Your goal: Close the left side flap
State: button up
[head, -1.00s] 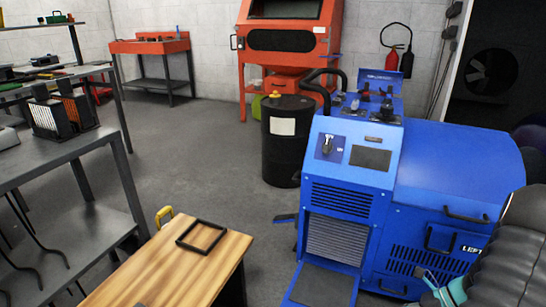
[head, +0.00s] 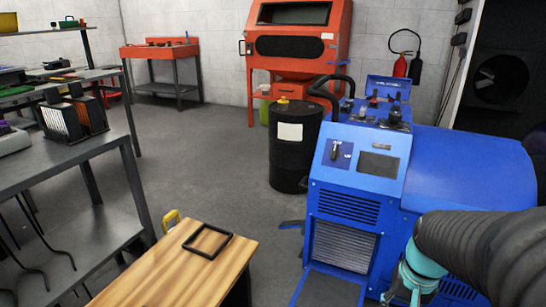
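The blue dynamometer (head: 455,165) stands at the right in the head view. Its lower side, where a handle and a "LEFT" label showed earlier, is now mostly covered by my dark ribbed arm. I cannot tell how far the left side flap stands open. My arm's teal and grey wrist (head: 418,272) is in front of the machine's lower side, at the bottom right. My gripper's fingers are not clear at the bottom edge, and I cannot tell whether they touch the flap.
A blue panel (head: 328,289) lies folded down below the machine's front grille. A black drum (head: 293,160) stands behind its left side. A wooden-topped bench (head: 165,270) with a black frame on it is at the lower left.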

jog(key=s+a+r+n+t, duration=0.4)
jog(key=a+r, duration=0.4)
jog(key=r, duration=0.2)
jog(key=shift+s+a+r+n+t+h, duration=0.15)
jog(key=shift+s+a+n+t+h, duration=0.2)
jog(key=shift+s, duration=0.25)
jog(key=shift+a+r, duration=0.1)
jog(key=shift+a, duration=0.2)
jog(key=c, duration=0.3)
grip_shut()
jog(key=shift+a+n, duration=0.2)
jog(key=shift+n, duration=0.05)
